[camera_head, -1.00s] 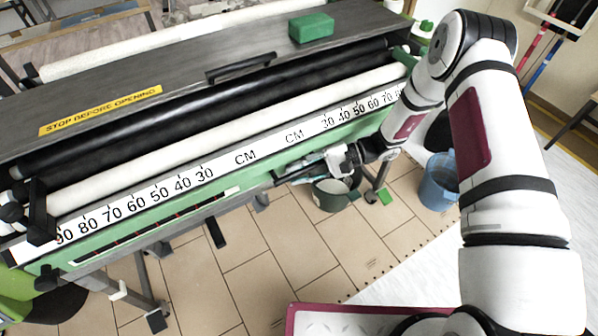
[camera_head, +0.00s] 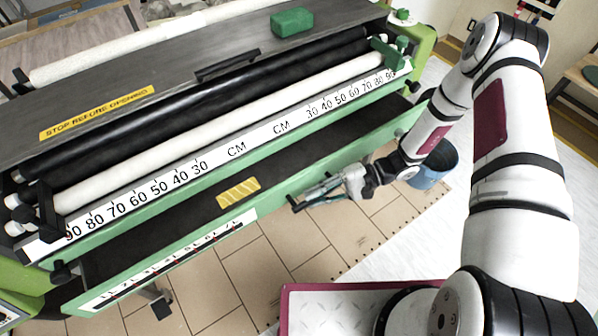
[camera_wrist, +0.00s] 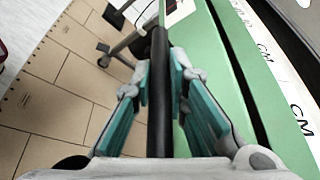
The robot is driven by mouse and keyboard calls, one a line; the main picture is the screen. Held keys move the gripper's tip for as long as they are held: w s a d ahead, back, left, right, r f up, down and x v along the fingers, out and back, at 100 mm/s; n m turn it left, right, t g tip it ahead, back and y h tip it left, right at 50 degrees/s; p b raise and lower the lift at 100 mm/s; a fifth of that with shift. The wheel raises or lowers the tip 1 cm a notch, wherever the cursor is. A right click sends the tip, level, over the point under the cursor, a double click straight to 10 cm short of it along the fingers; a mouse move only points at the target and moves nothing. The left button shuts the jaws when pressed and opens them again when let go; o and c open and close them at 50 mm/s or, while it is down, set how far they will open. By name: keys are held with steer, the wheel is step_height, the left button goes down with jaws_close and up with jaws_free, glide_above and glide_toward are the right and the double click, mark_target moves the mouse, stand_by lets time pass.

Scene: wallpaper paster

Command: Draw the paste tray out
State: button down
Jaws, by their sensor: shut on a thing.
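The paste tray (camera_head: 300,157) sticks out from under the white ruler strip of the green machine, with its dark inside showing along the length. A yellow striped label (camera_head: 238,192) lies inside it. My gripper (camera_head: 312,193) is at the middle of the tray's green front. In the wrist view, its teal finger pads (camera_wrist: 161,85) lie on either side of a black handle bar (camera_wrist: 159,110) along the green front and are shut on it. In the head view the bar is mostly hidden by the fingers.
A green block (camera_head: 292,22) lies on the machine's grey lid (camera_head: 150,70), which has a black handle. A blue bucket (camera_head: 436,165) stands on the floor right of my wrist.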

steer(key=s+d+p, duration=0.2)
steer(key=s+d, duration=0.4)
steer(key=s, duration=0.3)
steer(key=shift+s+d+p, duration=0.15)
steer(key=shift+d+p, duration=0.1)
steer(key=shift+p, duration=0.15)
steer(key=c, duration=1.8)
jaws_free()
steer(key=shift+c, duration=0.2)
steer(key=v, duration=1.2)
